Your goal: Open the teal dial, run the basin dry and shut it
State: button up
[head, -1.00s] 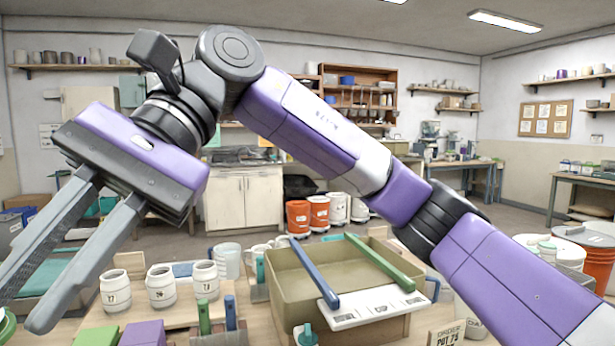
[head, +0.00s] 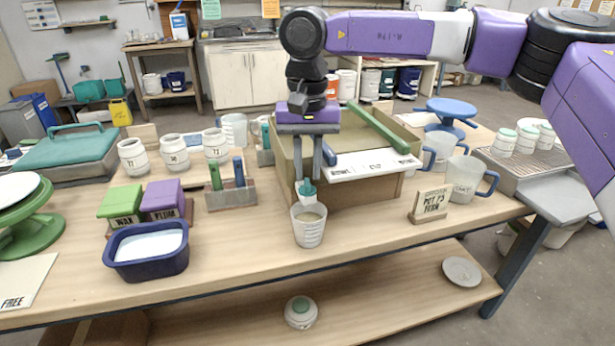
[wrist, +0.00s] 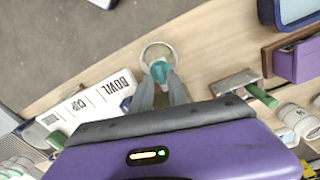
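The teal dial (head: 308,188) sits on a white spout at the front of the olive-tan basin (head: 290,165). It also shows in the wrist view (wrist: 160,70). My gripper (head: 308,178) points down at it, with one finger on each side; whether the fingers press on the dial cannot be told. A clear measuring cup (head: 309,232) stands upright below the spout, with a beige content in it. The cup's rim shows behind the dial in the wrist view (wrist: 145,57). My gripper and arm hide much of the basin, and its level inside cannot be read.
A green bar (head: 378,128) lies across the basin, and a white slotted board (head: 375,165) is at its front right. A small sign (head: 430,203) and clear jugs (head: 467,180) stand right. A blue tub (head: 148,250) stands left. The table front beside the cup is clear.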

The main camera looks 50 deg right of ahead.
jog(key=shift+f, duration=1.1)
grip_shut()
